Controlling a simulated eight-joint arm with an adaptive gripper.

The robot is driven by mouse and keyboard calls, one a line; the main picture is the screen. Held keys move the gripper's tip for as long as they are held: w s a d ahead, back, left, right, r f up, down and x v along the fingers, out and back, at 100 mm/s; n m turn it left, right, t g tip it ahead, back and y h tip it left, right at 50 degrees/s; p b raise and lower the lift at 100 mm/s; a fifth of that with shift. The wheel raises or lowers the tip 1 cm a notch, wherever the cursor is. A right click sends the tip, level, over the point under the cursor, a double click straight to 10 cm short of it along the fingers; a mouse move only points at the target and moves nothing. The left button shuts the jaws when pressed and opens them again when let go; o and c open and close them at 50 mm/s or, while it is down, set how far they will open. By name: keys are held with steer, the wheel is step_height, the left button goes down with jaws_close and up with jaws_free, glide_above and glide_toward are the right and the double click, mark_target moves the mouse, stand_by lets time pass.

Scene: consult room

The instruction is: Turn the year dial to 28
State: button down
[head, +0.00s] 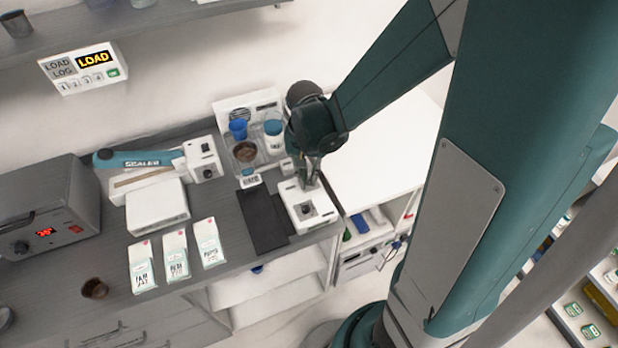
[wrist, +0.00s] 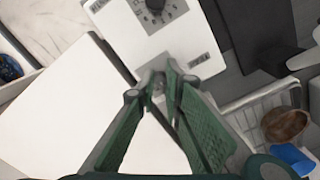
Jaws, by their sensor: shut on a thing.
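A white box-shaped device (head: 299,215) stands at the right end of the grey counter. A dark round dial (head: 306,209) with marks around it shows on its top face, and this dial also shows in the wrist view (wrist: 157,9); its setting is too small to read. My gripper (head: 311,184) points down over the back part of the device. In the wrist view its fingertips (wrist: 160,84) are close together at the device's edge, shut on a small knob-like part that they mostly hide. I take this to be the year dial; its number is not visible.
A black mat (head: 262,222) lies left of the device. Behind it stands a wire rack with cups (head: 245,152). Three white packets (head: 175,256), a sealer (head: 140,160) and an oven-like box (head: 45,210) are farther left. A white surface (head: 375,150) lies to the right.

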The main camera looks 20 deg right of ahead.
stand_by(0.3)
steer(key=c, duration=2.4)
jaws_free()
steer(key=shift+a, duration=0.1)
steer(key=shift+r, duration=0.15)
steer(key=shift+w+a+r, duration=0.1)
steer(key=shift+r, duration=2.85)
steer(key=shift+w+a+r, duration=0.1)
steer(key=shift+r, duration=2.85)
steer(key=shift+s, duration=0.15)
